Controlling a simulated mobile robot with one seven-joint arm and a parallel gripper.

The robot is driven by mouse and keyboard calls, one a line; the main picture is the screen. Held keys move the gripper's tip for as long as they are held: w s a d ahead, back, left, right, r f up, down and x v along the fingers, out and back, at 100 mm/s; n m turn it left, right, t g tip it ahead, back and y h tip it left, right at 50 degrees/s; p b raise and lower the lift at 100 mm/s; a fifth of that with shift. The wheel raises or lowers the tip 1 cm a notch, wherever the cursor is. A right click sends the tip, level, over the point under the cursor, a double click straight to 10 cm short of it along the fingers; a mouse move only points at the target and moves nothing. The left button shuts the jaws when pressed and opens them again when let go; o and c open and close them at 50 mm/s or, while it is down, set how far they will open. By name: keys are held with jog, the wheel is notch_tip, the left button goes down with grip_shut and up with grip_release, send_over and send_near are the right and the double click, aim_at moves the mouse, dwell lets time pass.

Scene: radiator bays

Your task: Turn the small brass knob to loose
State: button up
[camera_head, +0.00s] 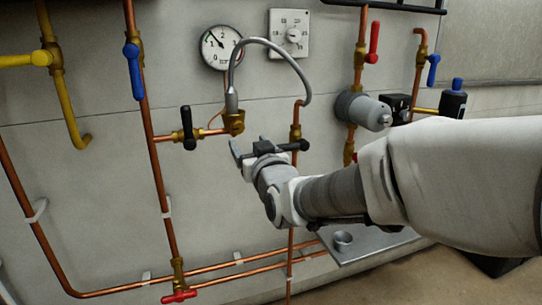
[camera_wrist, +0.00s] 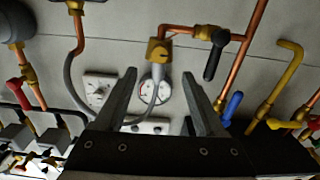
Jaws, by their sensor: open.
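A small brass fitting (camera_head: 234,122) sits where the grey hose meets the end of a short copper pipe. In the wrist view the brass fitting (camera_wrist: 158,50) is ahead, just beyond the fingertips and centred between them, with a small dark mark on its face. I cannot clearly make out a separate knob on it. My gripper (camera_head: 240,150) is just below the fitting in the head view. In the wrist view my gripper (camera_wrist: 158,75) has its two fingers apart with nothing between them; it looks apart from the fitting.
A black lever valve (camera_head: 188,128) is close on the left on the same pipe. The grey hose (camera_head: 290,60) loops over to another pipe at right. A pressure gauge (camera_head: 221,47) and a dial box (camera_head: 289,33) are above. A grey shelf (camera_head: 375,243) is below my arm.

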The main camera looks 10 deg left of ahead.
jog(key=p+v, duration=0.1)
jog(key=v, duration=0.7)
jog(key=shift+d, duration=0.1)
jog(key=s+d+f+m+g+h, duration=0.2)
jog(key=d+f+h, duration=0.1)
jog(key=d, duration=0.5)
jog(key=s+d+f+m+g+h, duration=0.1)
jog(key=s+d+f+g+h, duration=0.2)
jog(key=d, duration=0.6)
jog(key=s+d+f+m+g+h, duration=0.3)
jog(key=s+d+g, duration=0.1)
jog(key=s+d, duration=0.75)
jog(key=s+a+r+p, duration=0.1)
jog(key=s+r+p, duration=0.2)
jog(key=r+p, duration=2.1)
jog(key=shift+a+g+p, duration=0.2)
jog(key=shift+g+p, duration=0.2)
